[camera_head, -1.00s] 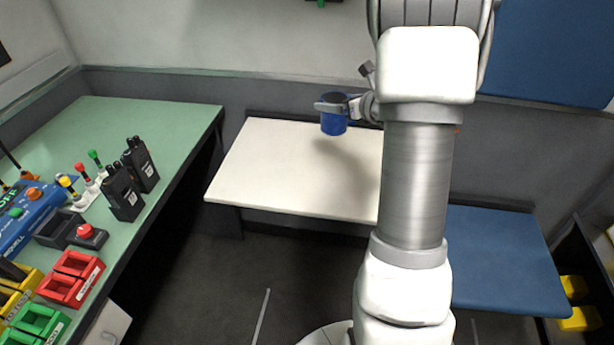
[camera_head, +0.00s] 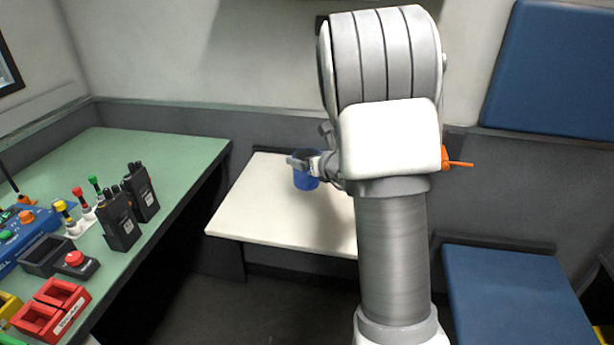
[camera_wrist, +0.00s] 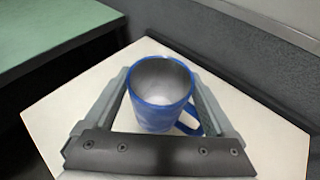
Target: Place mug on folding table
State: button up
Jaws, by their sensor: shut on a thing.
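The blue mug (camera_head: 306,181) is held by my gripper (camera_head: 303,163) over the white folding table (camera_head: 265,212). In the wrist view the mug (camera_wrist: 160,112) stands upright between the two fingers of my gripper (camera_wrist: 162,95), with its grey inside showing and its handle toward the lower right. The white tabletop (camera_wrist: 75,110) lies below the mug. Whether the mug's base touches the tabletop cannot be told. My arm hides the right part of the table in the head view.
A green counter (camera_head: 185,160) at the left holds two black radios (camera_head: 120,222), red bins (camera_head: 52,305) and a red-button box (camera_head: 76,262). A blue seat (camera_head: 515,295) is at the right. A grey wall (camera_head: 270,125) runs behind the table. The table's left part is clear.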

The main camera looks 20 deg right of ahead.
jog(key=shift+f+b, duration=0.65)
jog(key=shift+f, duration=1.3)
jog(key=shift+f, duration=0.15)
jog(key=o, duration=1.3)
